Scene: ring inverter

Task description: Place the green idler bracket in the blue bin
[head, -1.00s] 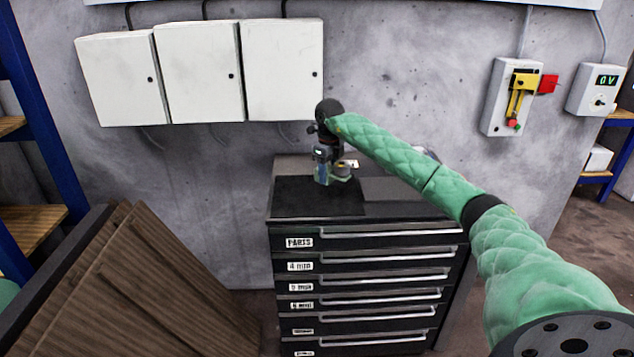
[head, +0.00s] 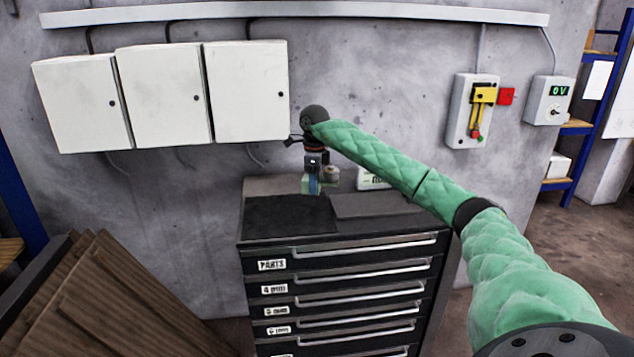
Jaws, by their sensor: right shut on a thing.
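My right gripper (head: 314,186) points down over the back of the drawer cabinet's top, at the end of my green-sleeved arm. It is shut on the small green idler bracket (head: 306,187), which shows partly beside the fingers. The bracket's lower end is near the back edge of the black mat; whether it touches the top is too small to tell. My left gripper is not in view. No blue bin is in view.
The black drawer cabinet (head: 340,262) bears a black mat (head: 285,215) and a dark grey plate (head: 375,205), both bare. A small white sign (head: 372,180) stands behind. White wall boxes (head: 247,92) hang above. Wooden boards (head: 110,300) lean at lower left.

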